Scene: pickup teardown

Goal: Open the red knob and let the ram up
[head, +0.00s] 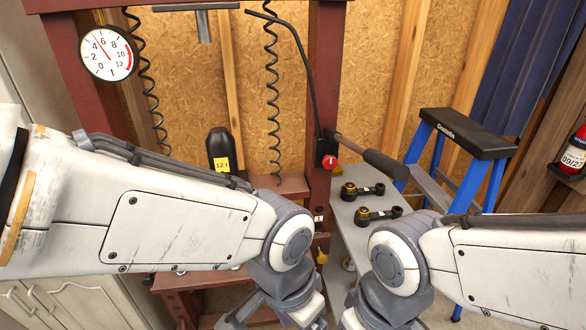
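The red knob (330,162) sits on the right post of a dark red press frame (325,80), beside the base of a pump handle (370,158). A grey T-shaped part, which may be the ram (203,22), hangs at the top centre between two coil springs. A round gauge (106,53) on the left has its needle between 4 and 6. My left gripper (285,312) and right gripper (368,318) are at the bottom edge, below the knob and apart from it. Their fingertips are cut off or hidden, so their opening does not show.
A black bottle-shaped part (221,150) with a yellow label stands behind my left arm. Two black-and-brass fittings (362,190) lie on a grey surface (345,222) right of the post. A blue stepladder (470,135) stands at right. A yellow pin (322,257) shows low on the post.

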